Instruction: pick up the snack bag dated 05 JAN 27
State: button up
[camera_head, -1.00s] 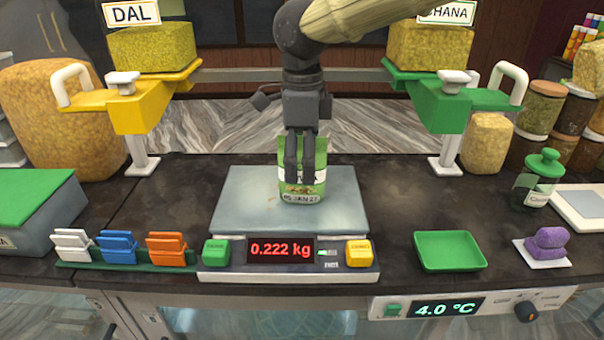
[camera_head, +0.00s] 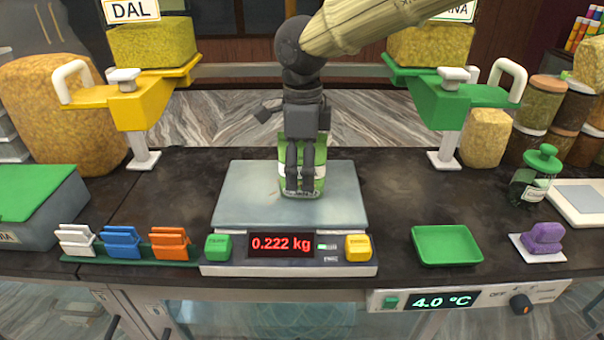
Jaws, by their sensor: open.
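A green snack bag (camera_head: 320,158) stands upright on the plate of the weighing scale (camera_head: 245,205), toward its back middle. My gripper (camera_head: 299,190) points down with its dark fingers in front of the bag in this view, the tips near the bag's bottom edge. The fingers are open. They hide the middle of the bag, and its printed date cannot be read now. I cannot tell whether the fingers touch the bag. The scale display (camera_head: 282,244) reads 0.222 kg.
A yellow stand (camera_head: 140,98) is on the left and a green stand (camera_head: 450,100) on the right. Clips in white, blue and orange (camera_head: 170,243) sit front left. A green tray (camera_head: 446,246) and a purple block (camera_head: 543,237) are front right. Dark counter is clear beside the scale.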

jog(key=c, duration=1.2)
jog(key=shift+b, duration=0.35)
